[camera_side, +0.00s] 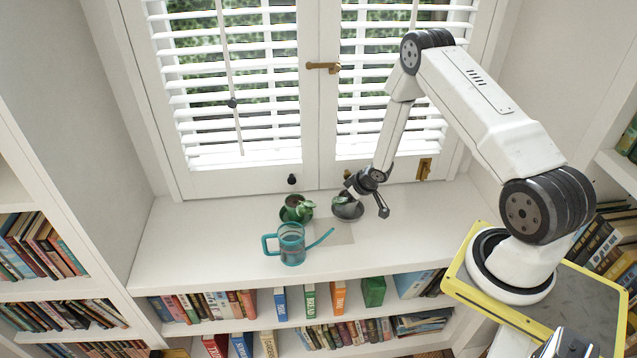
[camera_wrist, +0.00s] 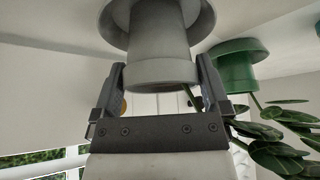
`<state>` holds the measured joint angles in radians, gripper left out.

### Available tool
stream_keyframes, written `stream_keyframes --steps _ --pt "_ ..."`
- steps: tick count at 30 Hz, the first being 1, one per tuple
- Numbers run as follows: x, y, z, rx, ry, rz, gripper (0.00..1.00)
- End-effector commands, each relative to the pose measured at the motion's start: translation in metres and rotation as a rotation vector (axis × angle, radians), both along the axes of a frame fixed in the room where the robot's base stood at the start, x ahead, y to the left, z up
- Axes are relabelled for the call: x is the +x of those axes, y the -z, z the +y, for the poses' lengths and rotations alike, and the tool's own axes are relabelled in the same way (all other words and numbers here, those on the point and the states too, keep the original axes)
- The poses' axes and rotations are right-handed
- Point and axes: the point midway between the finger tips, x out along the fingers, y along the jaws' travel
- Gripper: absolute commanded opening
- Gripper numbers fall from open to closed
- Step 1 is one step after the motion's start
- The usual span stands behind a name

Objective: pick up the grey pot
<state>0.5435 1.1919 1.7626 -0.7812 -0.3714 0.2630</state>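The grey pot (camera_side: 347,212) stands on a saucer on the white sill below the window, with a few green leaves at its top. In the wrist view the pot (camera_wrist: 161,45) appears upside down, its rim between the two fingers and its saucer at the top edge. My gripper (camera_side: 366,197) is open around the upper part of the pot. In the side view one finger shows right of the pot, apart from it. In the wrist view the fingers (camera_wrist: 160,80) lie close on both sides of the rim; contact cannot be told.
A green pot (camera_side: 297,213) with a leafy plant stands left of the grey pot; its leaves (camera_wrist: 275,150) reach near my gripper in the wrist view. A teal watering can (camera_side: 291,245) stands in front, its spout toward the grey pot. The sill's right part is clear.

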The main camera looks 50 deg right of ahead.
Motion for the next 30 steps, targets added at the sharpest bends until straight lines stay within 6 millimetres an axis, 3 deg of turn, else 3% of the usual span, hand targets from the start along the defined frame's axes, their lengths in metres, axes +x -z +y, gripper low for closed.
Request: stream_keyframes --steps 1,6,9,20,30 --pt "0.0 0.0 0.0 0.0 0.0 0.0 0.78" --pt "0.0 0.0 0.0 0.0 0.0 0.0 0.24" --pt "0.001 -0.001 0.0 0.0 0.0 -0.002 0.0" --pt "0.001 -0.004 0.0 0.0 -0.001 -0.002 0.0" --pt "0.001 -0.029 0.0 0.0 0.0 -0.004 0.0"
